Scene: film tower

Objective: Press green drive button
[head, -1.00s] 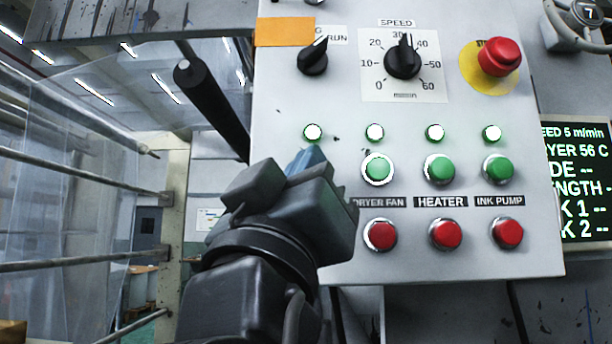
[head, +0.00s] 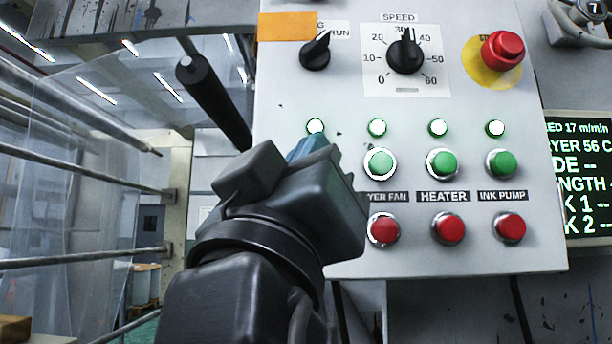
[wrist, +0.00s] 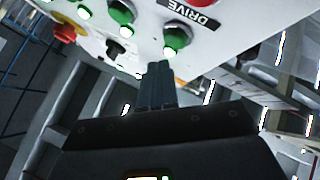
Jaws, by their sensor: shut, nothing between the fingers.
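The green drive button (wrist: 177,36) shows in the wrist view beside the DRIVE label (wrist: 192,17), on the panel seen upside down. My gripper (wrist: 159,66) is shut and empty, its fingertips just below this button in that picture. They look close to it but apart; contact cannot be made out. In the head view my gripper (head: 308,148) covers the left end of the green button row, so the drive button and its label are hidden there. The lamp (head: 315,127) above that place is lit.
Green buttons for dryer fan (head: 380,164), heater (head: 442,164) and ink pump (head: 502,163) stand to the right, with red buttons (head: 448,229) below. The red emergency stop (head: 502,50), speed dial (head: 404,57) and black handle (head: 212,100) are above. A display (head: 577,179) reads 17 m/min.

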